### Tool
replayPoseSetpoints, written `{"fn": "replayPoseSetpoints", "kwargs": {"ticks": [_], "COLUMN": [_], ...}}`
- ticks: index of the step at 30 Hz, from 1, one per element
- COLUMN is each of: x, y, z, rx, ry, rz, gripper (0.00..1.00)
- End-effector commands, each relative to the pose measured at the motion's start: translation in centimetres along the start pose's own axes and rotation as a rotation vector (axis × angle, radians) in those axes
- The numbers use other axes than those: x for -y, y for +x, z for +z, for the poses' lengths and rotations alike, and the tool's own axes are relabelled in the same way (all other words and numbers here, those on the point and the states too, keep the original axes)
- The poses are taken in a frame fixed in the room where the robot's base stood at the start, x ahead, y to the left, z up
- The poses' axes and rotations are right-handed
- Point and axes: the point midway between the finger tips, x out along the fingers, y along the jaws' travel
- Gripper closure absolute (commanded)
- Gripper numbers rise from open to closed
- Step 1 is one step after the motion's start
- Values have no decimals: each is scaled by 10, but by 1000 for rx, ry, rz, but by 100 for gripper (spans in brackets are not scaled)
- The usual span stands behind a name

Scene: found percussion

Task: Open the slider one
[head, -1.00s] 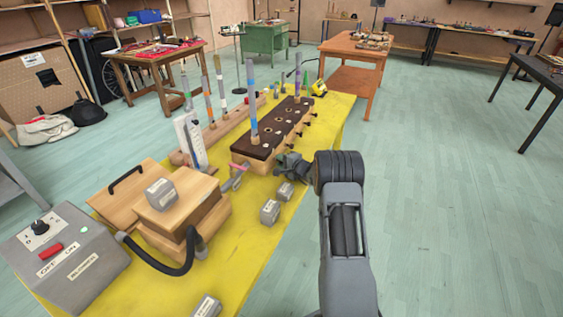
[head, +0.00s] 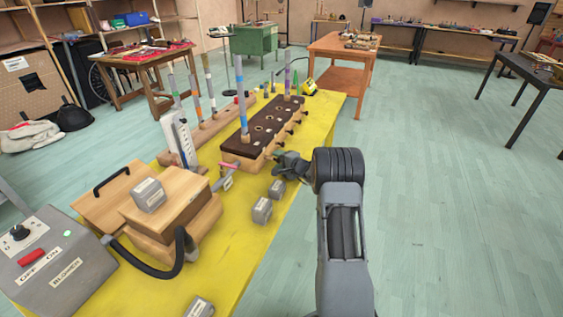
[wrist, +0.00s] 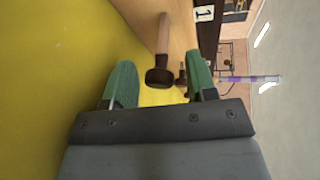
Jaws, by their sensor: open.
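The wooden box with a dark top (head: 262,128) stands on the yellow table, with a row of knobbed sliders along its right side. In the wrist view, the slider by the label "1" (wrist: 204,14) has a light wooden stem and a dark round knob (wrist: 159,77). My gripper (wrist: 160,64) is open, its green fingers one on each side of this slider, with gaps visible beside the knob. In the head view my gripper (head: 281,160) is at the near right corner of the box and hides this slider. Another knob (wrist: 182,76) shows farther along.
Grey weights (head: 262,210) sit on the table close to my arm. A wooden bellows-like box (head: 168,215), a black hose (head: 150,270) and a grey blower box (head: 60,262) stand at the near left. Striped tubes (head: 242,95) rise from the box.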

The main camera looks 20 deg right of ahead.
Motion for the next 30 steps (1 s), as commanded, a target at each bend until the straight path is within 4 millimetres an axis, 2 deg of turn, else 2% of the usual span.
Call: {"fn": "replayPoseSetpoints", "kwargs": {"ticks": [5,15,21,30], "x": [0,0,0,0], "y": [-13,-81,-114,-137], "z": [-1,-1,-1,-1], "rx": [-2,-4,-3,-1], "ry": [0,1,0,0], "rz": [0,-1,0,0], "gripper": [48,48,48,48]}}
